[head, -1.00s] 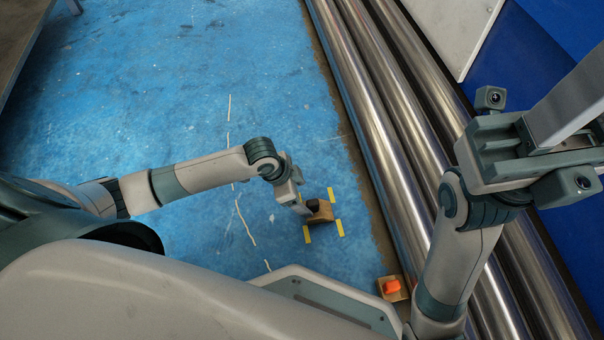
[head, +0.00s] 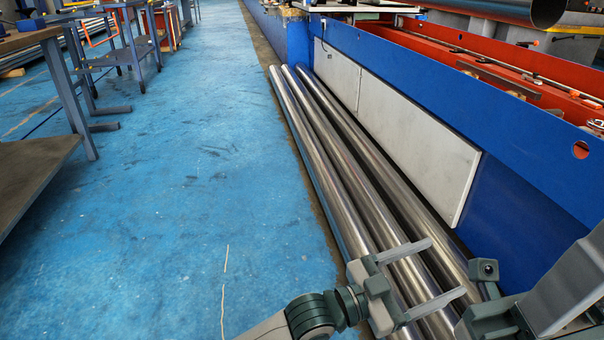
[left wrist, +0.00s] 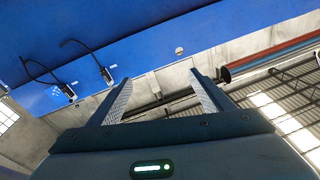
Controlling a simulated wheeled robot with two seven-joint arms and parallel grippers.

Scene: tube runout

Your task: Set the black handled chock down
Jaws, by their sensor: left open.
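The black handled chock is in neither view now. My left gripper (head: 445,268) is in the lower right of the head view, above the steel tubes in the picture. Its two grey fingers are apart with nothing between them. The left wrist view also shows the open, empty left gripper (left wrist: 160,78), facing a blue panel and the roof. Only part of my right arm shows at the lower right edge of the head view; its fingers do not show.
Long steel tubes (head: 330,150) lie along the foot of the blue machine frame (head: 500,110). A workbench (head: 40,150) stands at the left. The blue floor (head: 190,200) between is clear. A large dark pipe (head: 520,8) is at the top right.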

